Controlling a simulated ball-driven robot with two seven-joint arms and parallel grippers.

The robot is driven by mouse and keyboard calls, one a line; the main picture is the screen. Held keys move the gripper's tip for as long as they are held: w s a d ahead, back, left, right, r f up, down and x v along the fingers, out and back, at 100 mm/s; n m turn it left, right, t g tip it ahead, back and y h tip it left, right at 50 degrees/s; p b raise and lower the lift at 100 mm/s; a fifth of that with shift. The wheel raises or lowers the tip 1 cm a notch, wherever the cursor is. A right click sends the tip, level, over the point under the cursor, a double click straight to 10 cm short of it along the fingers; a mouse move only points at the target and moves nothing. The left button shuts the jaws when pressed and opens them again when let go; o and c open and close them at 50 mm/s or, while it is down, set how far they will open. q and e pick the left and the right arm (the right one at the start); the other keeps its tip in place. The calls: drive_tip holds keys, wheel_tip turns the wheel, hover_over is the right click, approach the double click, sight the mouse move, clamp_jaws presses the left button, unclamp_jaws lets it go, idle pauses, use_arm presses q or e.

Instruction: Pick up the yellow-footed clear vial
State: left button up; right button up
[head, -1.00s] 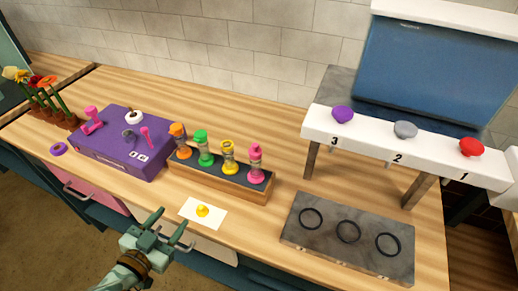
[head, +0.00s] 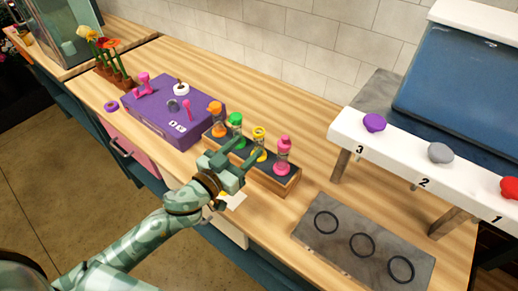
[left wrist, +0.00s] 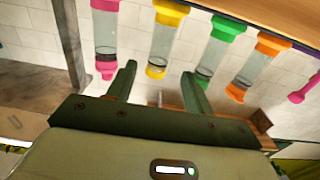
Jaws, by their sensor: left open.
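The yellow-footed clear vial (head: 259,133) stands upright in a wooden rack, between a green-ended vial (head: 236,120) and a pink-ended vial (head: 284,145). Its lower part is partly hidden by my left gripper (head: 246,156) in the head view. That gripper is open and empty, at the front of the rack by the vial. In the left wrist view, where the scene is upside down, the vial (left wrist: 163,42) shows clear glass with yellow ends. It lines up with the gap between the two fingers (left wrist: 160,75), with no grip on it.
An orange-ended vial (head: 216,112) stands at the rack's left end. The rack (head: 282,187) has a purple box (head: 150,112) to its left and a grey slab with rings (head: 330,250) to its right. A white stand (head: 400,150) with coloured knobs rises at the right.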

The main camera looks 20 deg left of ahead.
sight(255, 141)
use_arm(q)
drive_tip(key=x, duration=0.6)
drive_tip(key=shift+d+f, duration=0.1)
clamp_jaws()
